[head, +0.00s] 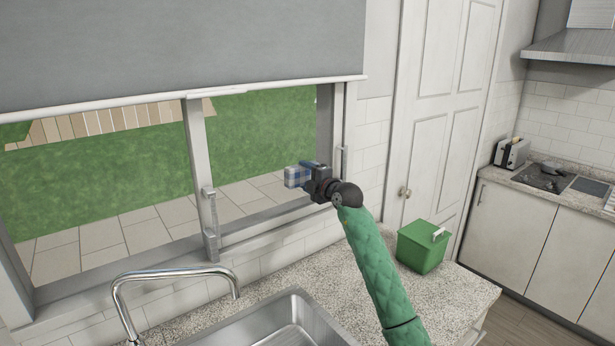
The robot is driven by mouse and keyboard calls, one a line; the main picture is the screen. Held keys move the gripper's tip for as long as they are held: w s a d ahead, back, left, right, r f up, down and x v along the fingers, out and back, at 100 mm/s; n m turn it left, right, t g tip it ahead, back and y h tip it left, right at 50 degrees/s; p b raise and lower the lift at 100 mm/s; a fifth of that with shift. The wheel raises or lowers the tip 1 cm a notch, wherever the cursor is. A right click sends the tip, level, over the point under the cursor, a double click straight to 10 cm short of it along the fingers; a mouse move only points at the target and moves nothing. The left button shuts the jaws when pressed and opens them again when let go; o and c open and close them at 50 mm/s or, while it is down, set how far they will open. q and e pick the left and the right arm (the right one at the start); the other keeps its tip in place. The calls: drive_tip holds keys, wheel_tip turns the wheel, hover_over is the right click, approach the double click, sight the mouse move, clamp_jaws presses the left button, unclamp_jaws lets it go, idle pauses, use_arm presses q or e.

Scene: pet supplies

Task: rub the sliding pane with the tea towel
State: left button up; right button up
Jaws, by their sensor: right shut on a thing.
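My right gripper (309,176) is shut on a blue and white checked tea towel (294,177). It holds the towel up in front of the right part of the window, the sliding pane (245,151). The pane is clear glass in a pale frame, with lawn and paving seen through it. I cannot tell whether the towel touches the glass. The fingertips are mostly hidden by the towel and the wrist. My left gripper is not in view.
A grey blind (180,45) covers the window's top. Below are a sink (290,325), a curved tap (175,274) and a speckled counter (350,272). A green bin (420,248) stands on the counter's right. A toaster (512,153) sits on the far counter.

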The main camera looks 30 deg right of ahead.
drive_tip(key=shift+s+a+f, duration=0.1)
drive_tip(key=shift+s+a, duration=0.1)
drive_tip(key=shift+s, duration=0.2)
drive_tip(key=shift+s+d+p, duration=0.15)
drive_tip(key=shift+s+p, duration=0.2)
drive_tip(key=shift+s, duration=0.45)
drive_tip(key=shift+s+d+p, duration=0.1)
drive_tip(key=shift+s+p, duration=0.2)
drive_tip(key=shift+s, duration=0.45)
drive_tip(key=shift+s+d, duration=0.1)
drive_tip(key=shift+s, duration=0.8)
drive_tip(key=shift+p, duration=0.3)
drive_tip(key=s, duration=0.3)
drive_tip(key=shift+d+p, duration=0.1)
drive_tip(key=shift+p, duration=0.25)
